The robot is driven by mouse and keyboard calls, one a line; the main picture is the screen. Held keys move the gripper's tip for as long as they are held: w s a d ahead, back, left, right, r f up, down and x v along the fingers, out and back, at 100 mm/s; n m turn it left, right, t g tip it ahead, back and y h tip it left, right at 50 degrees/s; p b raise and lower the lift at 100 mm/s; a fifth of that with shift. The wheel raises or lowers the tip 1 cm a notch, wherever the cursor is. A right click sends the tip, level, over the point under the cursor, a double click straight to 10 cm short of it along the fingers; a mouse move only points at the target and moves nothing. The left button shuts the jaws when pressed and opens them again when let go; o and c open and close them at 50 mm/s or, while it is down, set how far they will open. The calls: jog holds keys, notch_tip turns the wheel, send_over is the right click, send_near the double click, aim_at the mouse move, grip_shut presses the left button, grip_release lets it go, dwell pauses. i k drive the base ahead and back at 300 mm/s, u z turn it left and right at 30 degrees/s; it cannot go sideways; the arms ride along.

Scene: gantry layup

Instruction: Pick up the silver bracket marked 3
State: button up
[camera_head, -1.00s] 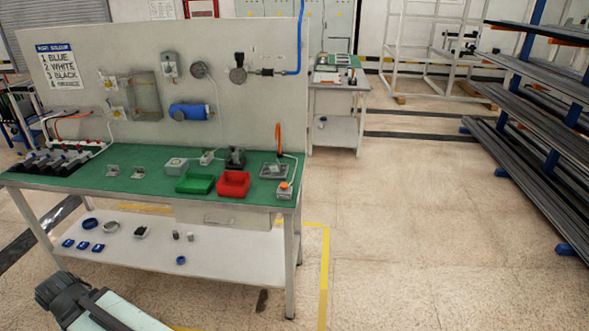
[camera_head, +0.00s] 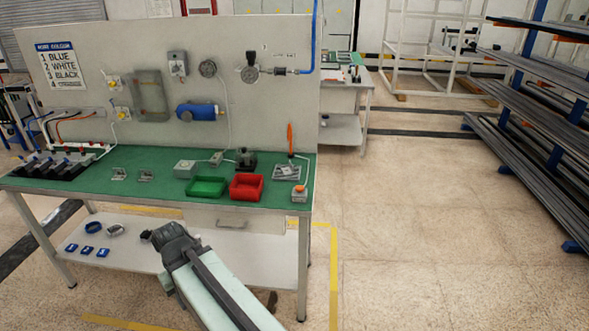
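Two small silver brackets lie on the green bench top, left of the middle: a left bracket (camera_head: 119,174) and a right bracket (camera_head: 146,175). Any number on them is too small to read, so I cannot tell which is marked 3. My gripper (camera_head: 158,238) is the dark end of my arm, in front of the bench and over the lower shelf in the picture. It appears apart from the brackets. Its fingers are not clear enough to show whether they are open or shut.
A green bin (camera_head: 206,187) and a red bin (camera_head: 246,188) stand right of the brackets. A grey box (camera_head: 185,168) is behind the green bin. Black holders (camera_head: 45,166) fill the bench's left end. A panel (camera_head: 270,110) with fittings rises behind.

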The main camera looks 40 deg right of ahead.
aim_at(288, 171)
jog(key=i, duration=0.95)
jog(key=u, duration=0.05)
